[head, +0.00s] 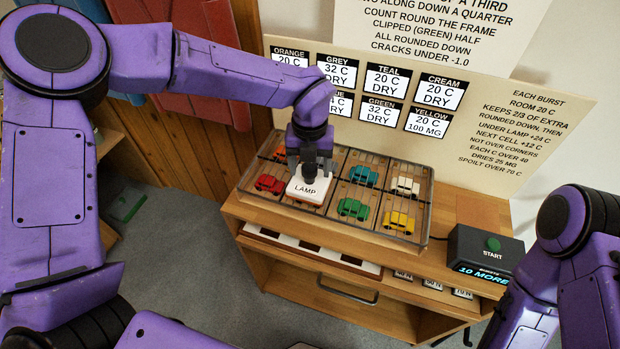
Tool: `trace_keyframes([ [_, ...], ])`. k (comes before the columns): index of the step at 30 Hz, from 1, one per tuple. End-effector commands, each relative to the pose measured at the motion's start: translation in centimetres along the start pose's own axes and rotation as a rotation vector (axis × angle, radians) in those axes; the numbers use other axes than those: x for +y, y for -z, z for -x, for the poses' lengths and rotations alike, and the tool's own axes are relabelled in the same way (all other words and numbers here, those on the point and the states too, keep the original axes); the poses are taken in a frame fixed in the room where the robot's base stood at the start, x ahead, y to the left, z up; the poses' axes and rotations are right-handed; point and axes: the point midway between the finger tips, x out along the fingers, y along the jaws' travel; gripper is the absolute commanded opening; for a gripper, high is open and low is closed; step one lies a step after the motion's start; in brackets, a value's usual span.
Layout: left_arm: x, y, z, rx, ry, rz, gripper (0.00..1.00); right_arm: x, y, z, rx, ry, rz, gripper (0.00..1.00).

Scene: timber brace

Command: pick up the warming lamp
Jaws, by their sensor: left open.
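The warming lamp (308,191) is a small white block marked LAMP with a dark knob on top. It sits over a front cell of the wire-divided tray (328,220) on the wooden cabinet, covering most of what lies there. My left gripper (309,172) is right above the lamp, pointing down, with its jaws open around or just over the knob. I cannot tell whether the jaws touch it. My right arm shows at the right edge, but its gripper is out of view.
Toy cars lie in the tray cells: red (270,184), teal (363,176), cream (405,186), green (353,208) and yellow (399,221). A dark START box (484,251) reading 10 MORE stands to the right. A sign board (510,120) rises close behind the tray.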

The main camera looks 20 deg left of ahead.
Motion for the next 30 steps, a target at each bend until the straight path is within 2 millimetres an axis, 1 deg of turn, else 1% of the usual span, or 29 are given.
trace_keyframes([
  [1, 0.0, 0.1, -0.6, 0.002, -0.001, 0.0, 0.69, 0.0, 0.1, 0.1, 0.0, 0.0, 0.0, 0.0],
  [3, 0.0, 0.0, -1.0, 0.001, 0.0, 0.001, 0.69, 0.0, 0.1, 0.1, 0.0, 0.0, 0.0, 0.0],
  [9, 0.0, 0.0, -1.1, 0.0, 0.0, 0.0, 0.69, 0.0, 0.0, 0.1, 0.0, 0.0, 0.0, 0.0],
  [11, 0.0, 0.0, -1.1, 0.0, 0.0, 0.0, 0.49, 0.0, 0.0, 0.1, 0.0, 0.0, 0.0, 0.0],
  [12, 0.0, 0.0, -1.1, 0.0, 0.0, 0.0, 0.36, 0.0, 0.0, 0.1, 0.0, 0.0, 0.0, 0.0],
  [14, 0.0, 0.0, -1.1, 0.0, 0.0, 0.0, 0.17, 0.0, 0.0, 0.1, 0.0, 0.0, 0.0, 0.0],
  [15, 0.0, 0.0, -1.1, 0.0, 0.0, 0.0, 0.04, 0.0, 0.0, 0.1, 0.0, 0.0, 0.0, 0.0],
  [16, 0.0, 0.0, -1.1, 0.0, 0.0, 0.0, 0.0, 0.0, 0.0, 0.1, 0.0, 0.0, 0.0, 0.0],
  [25, 0.0, 0.0, -1.0, 0.0, 0.001, 0.0, 0.0, 0.0, 0.0, 0.1, 0.0, 0.0, 0.0, 0.0],
  [28, 0.0, 0.0, -0.4, -0.002, 0.001, 0.0, 0.0, 0.0, 0.0, 0.0, 0.0, 0.0, 0.0, 0.0],
  [30, 0.0, -0.1, 0.5, -0.003, 0.002, 0.0, 0.0, 0.0, 0.0, -0.1, 0.0, 0.0, 0.0, 0.0],
])
